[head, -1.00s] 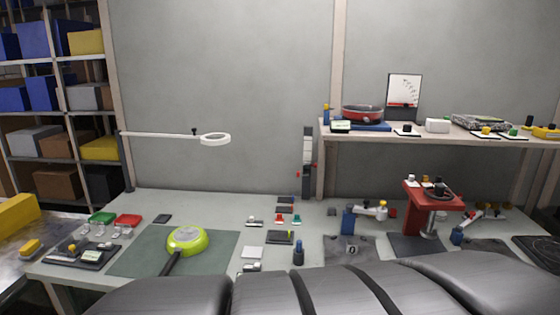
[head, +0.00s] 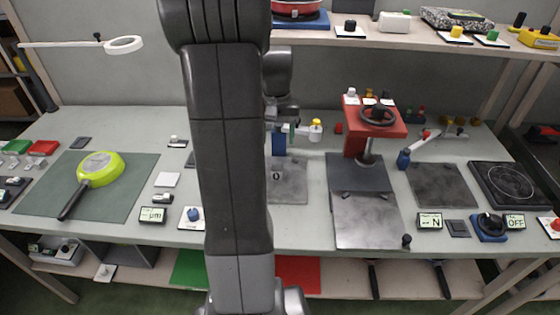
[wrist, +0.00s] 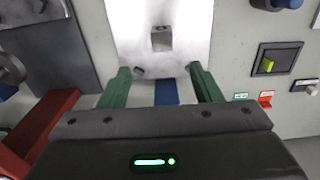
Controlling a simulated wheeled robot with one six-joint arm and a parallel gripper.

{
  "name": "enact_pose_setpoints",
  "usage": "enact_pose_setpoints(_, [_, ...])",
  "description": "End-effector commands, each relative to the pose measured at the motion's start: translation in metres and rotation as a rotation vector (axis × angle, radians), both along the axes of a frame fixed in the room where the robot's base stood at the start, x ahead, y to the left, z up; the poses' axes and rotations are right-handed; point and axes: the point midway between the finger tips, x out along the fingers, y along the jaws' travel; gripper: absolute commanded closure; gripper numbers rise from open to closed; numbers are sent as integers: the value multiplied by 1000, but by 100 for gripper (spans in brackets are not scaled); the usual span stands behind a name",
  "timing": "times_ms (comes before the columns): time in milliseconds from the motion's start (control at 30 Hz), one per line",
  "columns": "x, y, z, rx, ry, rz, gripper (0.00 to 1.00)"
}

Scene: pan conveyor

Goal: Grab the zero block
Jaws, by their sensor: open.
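The zero block (head: 277,176) is a small grey block marked 0. It sits on a grey metal plate (head: 292,190) on the workbench, just right of my arm in the head view. In the wrist view the block (wrist: 161,40) stands on the bright plate (wrist: 125,20), ahead of the fingertips and roughly centred between them. My gripper (wrist: 159,70) is open, with its two green fingers apart and nothing held between them. In the head view my arm hides much of the gripper.
A blue post (wrist: 167,92) shows between the fingers in the wrist view. A red stand with a dark wheel (head: 377,115) rises to the right of the plate. A shelf (head: 420,38) overhangs the back.

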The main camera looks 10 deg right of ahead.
Motion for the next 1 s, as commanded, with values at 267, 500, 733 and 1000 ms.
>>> enact_pose_setpoints(267, [0,0,-50,0,5,0,42])
enact_pose_setpoints(500, [0,0,-80,0,1,0,42])
enact_pose_setpoints(733, [1,1,-99,1,4,1,42])
enact_pose_setpoints(1000, [2,2,-131,1,2,0,42])
